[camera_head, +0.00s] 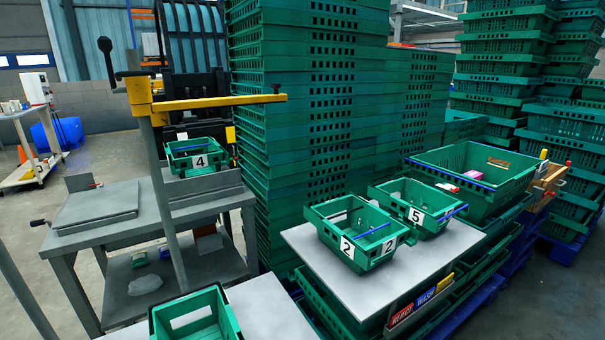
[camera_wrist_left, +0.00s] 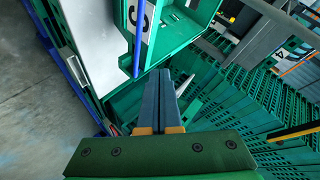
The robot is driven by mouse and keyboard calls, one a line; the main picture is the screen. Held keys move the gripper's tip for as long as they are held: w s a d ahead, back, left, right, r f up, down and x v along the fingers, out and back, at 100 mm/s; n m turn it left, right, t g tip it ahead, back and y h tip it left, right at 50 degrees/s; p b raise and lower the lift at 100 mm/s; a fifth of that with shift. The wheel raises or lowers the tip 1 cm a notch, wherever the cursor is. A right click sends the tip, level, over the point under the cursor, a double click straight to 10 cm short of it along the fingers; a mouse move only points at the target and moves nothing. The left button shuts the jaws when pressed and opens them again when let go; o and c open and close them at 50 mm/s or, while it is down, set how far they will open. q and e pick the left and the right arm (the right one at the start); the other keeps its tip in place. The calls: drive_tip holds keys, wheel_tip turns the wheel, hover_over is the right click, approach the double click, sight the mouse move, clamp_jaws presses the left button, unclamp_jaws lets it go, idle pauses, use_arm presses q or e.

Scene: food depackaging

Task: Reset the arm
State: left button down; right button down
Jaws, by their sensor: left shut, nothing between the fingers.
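My left gripper (camera_wrist_left: 161,80) shows in the left wrist view, its two dark fingers together with nothing between them. It hangs above green crates, close to a green basket (camera_wrist_left: 178,30) with a blue handle. Neither arm shows in the head view. There, green baskets numbered 2 (camera_head: 325,212) and 5 (camera_head: 400,195) stand side by side on a light grey board. A basket numbered 4 (camera_head: 181,147) sits on the grey machine at the left.
Tall stacks of green crates (camera_head: 300,120) fill the back. A larger green crate (camera_head: 480,160) holds a pink item (camera_head: 447,187) at the right. Another green basket (camera_head: 215,309) is at the bottom. A yellow lever arm (camera_head: 220,102) sticks out over the grey bench (camera_head: 100,205).

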use_arm(q)
drive_tip(key=s+a+f+n+g, duration=0.1)
drive_tip(key=s+f+n+g, duration=0.3)
drive_tip(key=s, duration=0.5)
drive_tip(key=s+a+f+n+g, duration=0.1)
drive_tip(key=s+f+n+g, duration=0.3)
drive_tip(key=s, duration=0.5)
wheel_tip(320, 180, down, 10)
drive_tip(key=s+g+p, duration=0.1)
drive_tip(key=s+p, duration=0.1)
drive_tip(key=p, duration=0.5)
drive_tip(key=s+a+f+g+p, duration=0.1)
drive_tip(key=s+f+p, duration=0.3)
drive_tip(key=s, duration=0.7)
drive_tip(key=shift+s+a+f+g, duration=0.3)
drive_tip(key=shift+s+a+f, duration=0.15)
drive_tip(key=shift+f, duration=0.1)
